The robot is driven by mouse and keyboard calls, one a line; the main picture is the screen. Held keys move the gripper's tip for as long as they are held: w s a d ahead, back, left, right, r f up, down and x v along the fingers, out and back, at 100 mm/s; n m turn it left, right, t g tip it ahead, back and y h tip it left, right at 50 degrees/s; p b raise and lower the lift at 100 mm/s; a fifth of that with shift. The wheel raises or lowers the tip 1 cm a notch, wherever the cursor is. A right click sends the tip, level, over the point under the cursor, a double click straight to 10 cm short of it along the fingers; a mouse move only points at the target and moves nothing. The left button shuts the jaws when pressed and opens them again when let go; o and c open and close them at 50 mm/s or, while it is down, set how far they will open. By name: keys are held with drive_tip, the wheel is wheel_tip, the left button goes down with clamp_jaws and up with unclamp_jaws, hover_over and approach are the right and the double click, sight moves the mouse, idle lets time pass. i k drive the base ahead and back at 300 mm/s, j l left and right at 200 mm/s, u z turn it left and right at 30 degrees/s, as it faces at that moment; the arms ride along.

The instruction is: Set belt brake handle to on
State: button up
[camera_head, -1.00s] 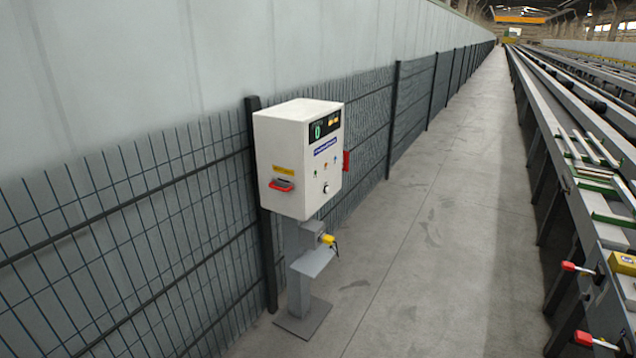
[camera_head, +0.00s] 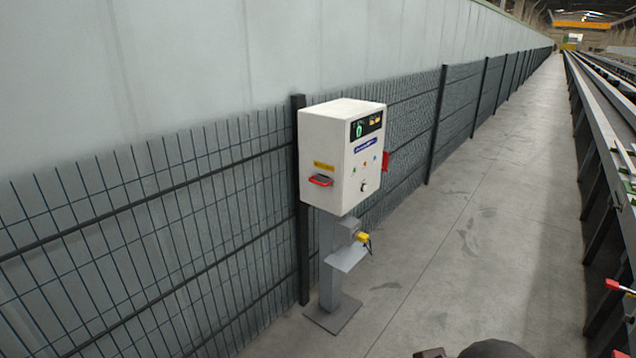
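Several red handles show, and I cannot tell which is the belt brake handle. On the runout table at the right edge, a red-tipped lever (camera_head: 620,287) sticks out to the left on a pale rod. A second red tip (camera_head: 618,354) is cut off at the bottom right corner. A white control box (camera_head: 328,155) on a grey post has a red handle (camera_head: 320,181) on its left face under a yellow label, and a red part (camera_head: 386,161) on its right side. My gripper is not recognisable in view; dark rounded parts at the bottom edge look like my arm.
The grey runout table (camera_head: 600,150) runs along the right side. A dark mesh fence (camera_head: 150,235) and pale wall stand at the left. The post's base plate (camera_head: 333,314) is on the floor. The concrete aisle (camera_head: 480,230) between is clear.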

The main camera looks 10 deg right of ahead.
sight(319, 180)
drive_tip(key=i+l, duration=0.1)
drive_tip(key=i, duration=0.45)
drive_tip(key=i+l+u, duration=0.1)
drive_tip(key=i, duration=0.5)
drive_tip(key=i+l, duration=0.1)
drive_tip(key=i, duration=0.45)
drive_tip(key=i+l+u, duration=0.15)
drive_tip(key=i, duration=0.4)
